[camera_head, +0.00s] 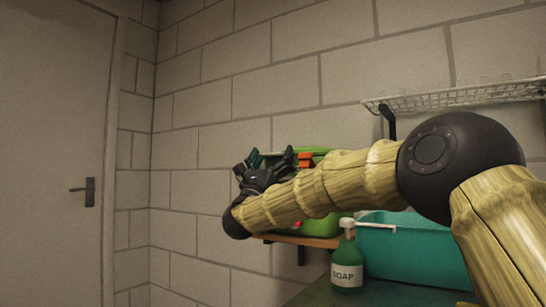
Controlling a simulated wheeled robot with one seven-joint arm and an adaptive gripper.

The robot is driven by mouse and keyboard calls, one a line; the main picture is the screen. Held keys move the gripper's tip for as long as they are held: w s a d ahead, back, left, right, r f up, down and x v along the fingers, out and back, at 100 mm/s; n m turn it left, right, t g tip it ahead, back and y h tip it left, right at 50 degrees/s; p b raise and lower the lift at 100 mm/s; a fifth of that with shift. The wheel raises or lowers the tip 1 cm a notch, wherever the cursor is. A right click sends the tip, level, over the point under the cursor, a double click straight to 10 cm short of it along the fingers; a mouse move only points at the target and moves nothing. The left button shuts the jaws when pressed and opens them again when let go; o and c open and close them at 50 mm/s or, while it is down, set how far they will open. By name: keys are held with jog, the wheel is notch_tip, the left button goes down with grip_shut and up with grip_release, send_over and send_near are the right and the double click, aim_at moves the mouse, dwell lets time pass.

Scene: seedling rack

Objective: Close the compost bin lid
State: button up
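A green object, apparently the compost bin (322,225), sits on a small wooden shelf on the wall, mostly hidden behind my arm. A thin green edge, which may be its lid (318,152), shows above my forearm and behind my gripper. I cannot tell how far the lid is open. My gripper (270,159) points up, in front of the left part of the green edge in the picture. Its dark fingers are spread apart with nothing visible between them. I cannot tell whether it touches the bin.
Orange pieces (305,159) show by the green edge. A green soap bottle (347,262) stands beside a teal tub (412,250) on a dark counter below. A white wire rack (465,93) hangs at upper right. A closed door (50,150) is left; the wall between is bare.

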jog(key=shift+a, duration=0.1)
jog(key=v, duration=1.2)
jog(key=shift+s, duration=0.1)
